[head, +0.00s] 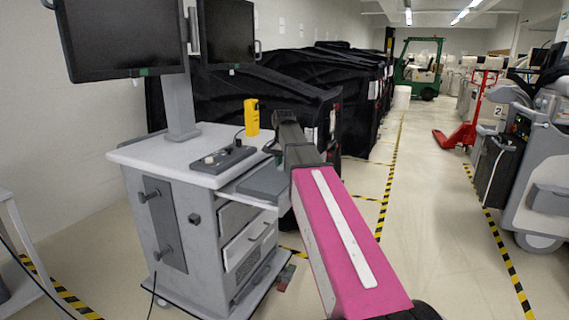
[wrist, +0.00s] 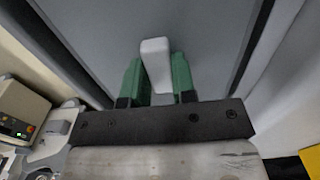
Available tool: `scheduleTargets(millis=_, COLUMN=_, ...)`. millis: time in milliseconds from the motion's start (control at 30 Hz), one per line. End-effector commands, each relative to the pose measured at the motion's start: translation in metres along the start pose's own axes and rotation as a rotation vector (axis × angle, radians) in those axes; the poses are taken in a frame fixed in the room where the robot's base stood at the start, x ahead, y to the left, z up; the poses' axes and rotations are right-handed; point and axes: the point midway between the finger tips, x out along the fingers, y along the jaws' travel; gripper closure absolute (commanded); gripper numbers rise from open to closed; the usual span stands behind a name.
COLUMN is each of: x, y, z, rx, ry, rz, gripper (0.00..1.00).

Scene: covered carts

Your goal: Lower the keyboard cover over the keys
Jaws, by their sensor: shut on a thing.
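My gripper (wrist: 157,78) has green fingers, shut on a pale grey upright tab (wrist: 155,58) in the wrist view. The tab stands against a broad grey panel (wrist: 205,28), which looks like the keyboard cover; the join between them is hidden by the fingers. In the head view a flat grey slab (head: 264,181) shows at the cart's (head: 205,152) right front, partly behind my pink arm. I cannot tell whether it is the cover or the keyboard tray. No keys are visible, and the fingertips are hidden in the head view.
The cart top carries a dark control panel (head: 223,159) and a yellow device (head: 252,117) close to my arm. Two monitors (head: 125,36) rise above it. Black-covered carts (head: 285,97) stand behind. The aisle floor (head: 430,205) at right is clear up to a red pallet jack (head: 466,128).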

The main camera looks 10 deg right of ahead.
Motion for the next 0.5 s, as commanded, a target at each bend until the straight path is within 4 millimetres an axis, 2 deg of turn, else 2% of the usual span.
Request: scheduleTargets(millis=500, x=0.000, y=-0.023, z=-0.001, rx=0.000, ry=0.000, rz=0.000, gripper=1.00)
